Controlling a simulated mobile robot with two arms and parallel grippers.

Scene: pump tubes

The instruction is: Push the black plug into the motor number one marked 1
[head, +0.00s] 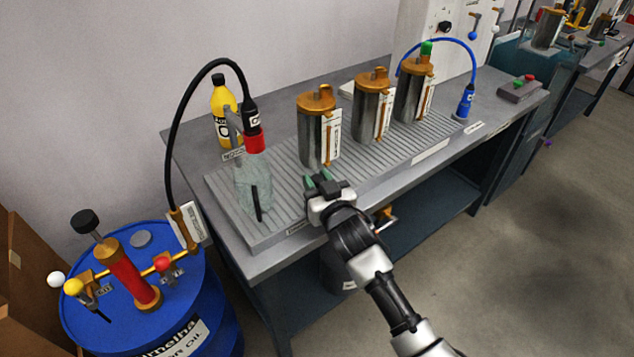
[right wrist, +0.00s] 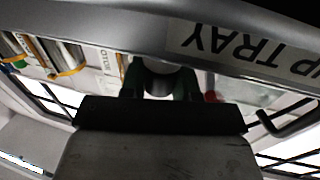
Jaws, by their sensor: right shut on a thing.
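My right gripper (head: 318,181) is low at the front of the ribbed tray, in front of the leftmost copper-topped steel cylinder (head: 317,128). Its green fingertips point toward that cylinder. In the right wrist view the fingers (right wrist: 160,84) are closed around a dark round thing (right wrist: 159,80), which I cannot identify for sure. A black plug-like connector (head: 252,117) with a red end (head: 254,141) is on a black hose at the left, above a clear glass vessel (head: 253,182). Two more such cylinders (head: 371,104) (head: 413,90) stand to the right. I cannot read a number 1. My left gripper is not in view.
The ribbed tray (head: 228,200) lies on a grey bench. A blue oil drum (head: 78,326) with a red hand pump stands left. A yellow bottle (head: 223,112) is behind the vessel. A blue plug (head: 464,104) and a button box (head: 518,89) are at the right.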

